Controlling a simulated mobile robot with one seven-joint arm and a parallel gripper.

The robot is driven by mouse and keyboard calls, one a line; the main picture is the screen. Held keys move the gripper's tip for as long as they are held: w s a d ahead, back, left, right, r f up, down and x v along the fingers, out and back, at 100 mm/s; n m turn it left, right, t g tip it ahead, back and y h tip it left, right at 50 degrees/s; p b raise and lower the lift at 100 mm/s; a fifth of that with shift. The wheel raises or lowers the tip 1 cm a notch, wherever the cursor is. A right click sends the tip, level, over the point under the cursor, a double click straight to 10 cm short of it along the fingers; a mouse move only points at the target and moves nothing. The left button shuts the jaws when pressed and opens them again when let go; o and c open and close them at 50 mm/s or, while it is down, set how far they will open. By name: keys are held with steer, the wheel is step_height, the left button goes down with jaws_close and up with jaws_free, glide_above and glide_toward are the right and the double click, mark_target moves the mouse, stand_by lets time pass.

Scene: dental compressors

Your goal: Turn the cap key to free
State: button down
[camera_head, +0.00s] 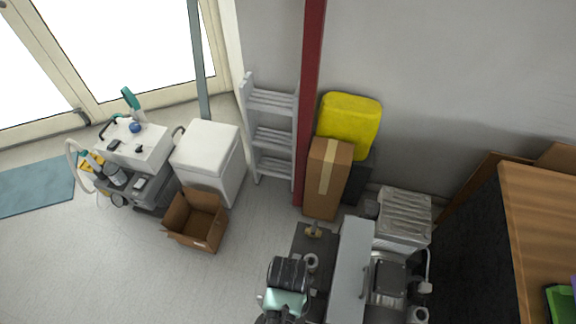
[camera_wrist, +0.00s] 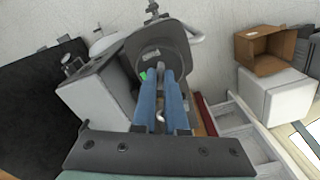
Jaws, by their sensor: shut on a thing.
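In the wrist view, my gripper (camera_wrist: 158,76) points its two blue fingers at a dark rounded housing (camera_wrist: 160,42) with a pale label. The fingers are close together and shut on a small part in front of the housing. I take this part to be the cap key, but the fingertips hide most of it and its angle cannot be told. A small green piece (camera_wrist: 148,75) shows beside the left fingertip. In the head view, my dark and teal arm is at the bottom centre, beside the compressor equipment (camera_head: 390,275); the fingertips cannot be made out there.
A long grey box (camera_head: 351,270) stands right of my arm. A brown carton (camera_head: 327,180), yellow case (camera_head: 348,125) and red post (camera_head: 312,100) stand behind. A wooden-topped cabinet (camera_head: 540,215) is at right. An open carton (camera_head: 196,220) lies left, with clear floor in front.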

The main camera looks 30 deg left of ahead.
steer(key=n+p, duration=0.2)
steer(key=n, duration=0.1)
steer(key=shift+r+n, duration=0.1)
steer(key=shift+n, duration=0.2)
steer(key=shift+n+p, duration=0.7)
steer(key=shift+n, duration=0.8)
steer(key=c, duration=0.9)
jaws_free()
steer(key=shift+c, duration=0.2)
step_height(320, 180, up, 13)
